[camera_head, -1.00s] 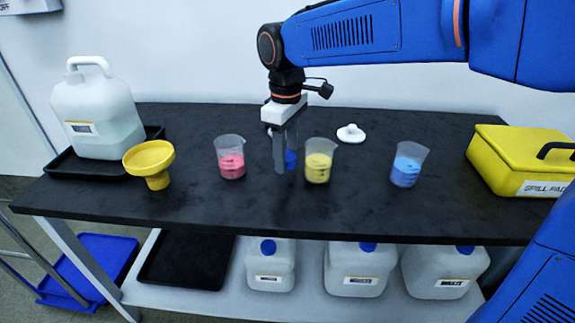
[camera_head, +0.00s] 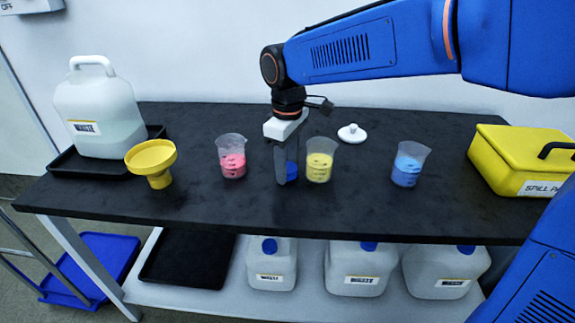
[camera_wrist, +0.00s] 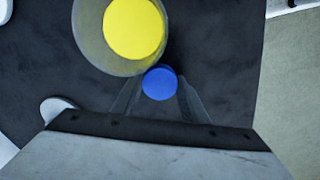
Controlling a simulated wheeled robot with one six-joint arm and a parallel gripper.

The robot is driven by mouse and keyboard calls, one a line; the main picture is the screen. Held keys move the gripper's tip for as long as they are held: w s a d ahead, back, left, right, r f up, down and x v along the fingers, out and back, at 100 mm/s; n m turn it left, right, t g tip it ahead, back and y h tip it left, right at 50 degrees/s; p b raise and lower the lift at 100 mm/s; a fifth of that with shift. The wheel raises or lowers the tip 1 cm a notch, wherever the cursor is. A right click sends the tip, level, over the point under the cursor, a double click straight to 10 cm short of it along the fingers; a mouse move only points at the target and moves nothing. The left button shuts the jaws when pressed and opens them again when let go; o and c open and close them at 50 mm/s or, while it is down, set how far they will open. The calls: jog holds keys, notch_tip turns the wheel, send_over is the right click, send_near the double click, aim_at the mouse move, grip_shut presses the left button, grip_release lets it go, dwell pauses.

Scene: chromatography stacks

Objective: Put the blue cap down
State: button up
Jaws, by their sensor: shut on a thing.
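The blue cap (camera_head: 292,171) is between the two fingers of my gripper (camera_head: 287,178), low at the black bench top. In the wrist view the cap shows as a blue disc (camera_wrist: 160,83) held between the fingertips of my gripper (camera_wrist: 158,92). My gripper points down and is shut on the cap. Whether the cap's underside touches the bench cannot be told. The beaker of yellow liquid (camera_head: 320,162) stands just right of the cap, and in the wrist view this beaker (camera_wrist: 132,28) lies very close to it.
A beaker of pink liquid (camera_head: 232,160) stands to the left and one of blue liquid (camera_head: 408,167) to the right. The bench front is clear.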

jog(key=o, duration=1.1)
jog(key=shift+s+f, duration=0.1)
jog(key=shift+f, duration=0.5)
jog(key=shift+r, duration=0.1)
notch_tip(320, 180, up, 13)
jog(key=shift+r, duration=0.2)
